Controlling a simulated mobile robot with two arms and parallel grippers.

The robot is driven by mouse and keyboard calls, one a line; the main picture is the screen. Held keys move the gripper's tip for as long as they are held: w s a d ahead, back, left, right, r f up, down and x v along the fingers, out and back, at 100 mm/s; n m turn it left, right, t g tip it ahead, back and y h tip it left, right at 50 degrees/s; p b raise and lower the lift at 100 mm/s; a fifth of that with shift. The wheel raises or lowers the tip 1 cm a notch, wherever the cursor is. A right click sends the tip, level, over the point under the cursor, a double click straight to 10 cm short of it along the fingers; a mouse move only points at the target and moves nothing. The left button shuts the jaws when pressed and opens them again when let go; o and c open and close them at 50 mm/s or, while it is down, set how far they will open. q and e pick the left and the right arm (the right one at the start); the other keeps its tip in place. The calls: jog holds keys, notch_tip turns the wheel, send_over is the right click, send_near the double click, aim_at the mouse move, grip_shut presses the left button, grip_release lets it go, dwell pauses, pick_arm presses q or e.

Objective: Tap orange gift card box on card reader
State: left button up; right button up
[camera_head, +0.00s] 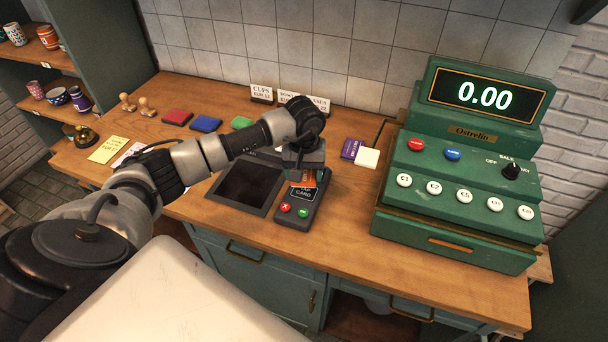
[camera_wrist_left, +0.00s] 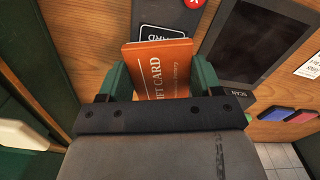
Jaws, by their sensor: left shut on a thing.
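The orange gift card box (camera_wrist_left: 160,62) is held upright between the green fingers of my left gripper (camera_wrist_left: 152,84) in the left wrist view. In the head view a sliver of the box (camera_head: 323,176) shows below my left gripper (camera_head: 306,172), which is shut on it. The dark card reader (camera_head: 297,212), with a red and a green button, lies right beneath the box. Part of the reader (camera_wrist_left: 168,18) also shows just beyond the box in the left wrist view. I cannot tell whether box and reader touch. My right gripper is not in view.
A green cash register (camera_head: 455,215) reading 0.00 stands to the right. A dark scan pad (camera_head: 246,185) lies left of the reader. Purple (camera_head: 351,148) and white (camera_head: 367,158) boxes lie between reader and register. Red, blue and green pads (camera_head: 206,124) lie behind at left.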

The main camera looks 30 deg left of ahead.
pick_arm(q)
jog(key=shift+r+p, duration=1)
jog(key=shift+r, duration=1.6)
jog(key=shift+s+d+f, duration=0.1)
jog(key=shift+d, duration=0.05)
jog(key=s+d+f+m+b, duration=0.2)
jog(key=s+d+m+b, duration=0.4)
jog(key=s+d, duration=0.6)
jog(key=shift+s+d+f+b, duration=0.25)
jog(key=shift+s+b, duration=0.5)
jog(key=shift+s, duration=0.25)
